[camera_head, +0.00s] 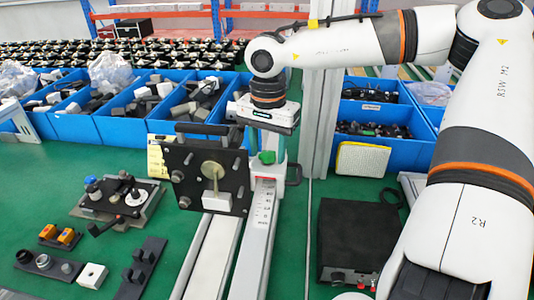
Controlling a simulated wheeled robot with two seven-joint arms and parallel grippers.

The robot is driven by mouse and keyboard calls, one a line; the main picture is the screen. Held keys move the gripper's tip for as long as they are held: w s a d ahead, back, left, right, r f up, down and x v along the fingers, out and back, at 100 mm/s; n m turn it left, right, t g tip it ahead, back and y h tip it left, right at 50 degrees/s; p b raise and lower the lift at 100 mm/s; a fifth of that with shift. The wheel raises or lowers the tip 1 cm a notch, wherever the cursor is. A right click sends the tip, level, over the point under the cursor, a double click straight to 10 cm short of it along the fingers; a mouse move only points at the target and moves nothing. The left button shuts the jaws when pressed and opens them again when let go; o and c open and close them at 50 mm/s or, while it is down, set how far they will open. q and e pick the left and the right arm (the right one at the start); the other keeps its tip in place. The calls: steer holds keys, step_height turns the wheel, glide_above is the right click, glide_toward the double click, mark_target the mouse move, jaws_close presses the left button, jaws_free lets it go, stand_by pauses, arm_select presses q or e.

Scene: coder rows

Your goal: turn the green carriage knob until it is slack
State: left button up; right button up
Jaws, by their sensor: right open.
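The green carriage knob (267,157) sits on top of a white upright carriage piece beside a black plate (180,160) with a brass-coloured disc (211,170). The carriage stands on a pale rail (243,255), with a printed scale below the knob. My right gripper (266,145) points down right above the knob. Its jaws are open, with the fingers close around or just over the knob; I cannot tell whether they touch it. My left gripper is not in view.
Blue bins (122,128) of parts line the back. A black box (355,240) stands on the green table at right. Fixtures with knobs (118,198) and small blocks lie at left. A yellow-white pad (362,159) stands behind the box.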

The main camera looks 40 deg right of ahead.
steer(key=shift+f+m, duration=0.1)
steer(key=shift+m, duration=0.2)
steer(key=m+b, duration=0.4)
steer(key=m, duration=0.2)
steer(key=shift+f+b, duration=0.15)
steer(key=shift+b, duration=0.15)
steer(key=m, duration=0.1)
steer(key=m+b, duration=0.1)
steer(key=m, duration=0.1)
steer(key=shift+r+m, duration=0.2)
steer(key=shift+m, duration=0.1)
steer(key=shift+f+m+b, duration=0.15)
steer(key=shift+m+b, duration=0.45)
steer(key=shift+m, duration=0.4)
steer(key=m+b, duration=0.1)
steer(key=m, duration=0.2)
steer(key=shift+m+b, duration=0.3)
steer(key=shift+b, duration=0.05)
steer(key=m+b, duration=0.1)
steer(key=m, duration=0.2)
steer(key=shift+r+m, duration=0.2)
steer(key=shift+m, duration=0.8)
steer(key=shift+c, duration=0.3)
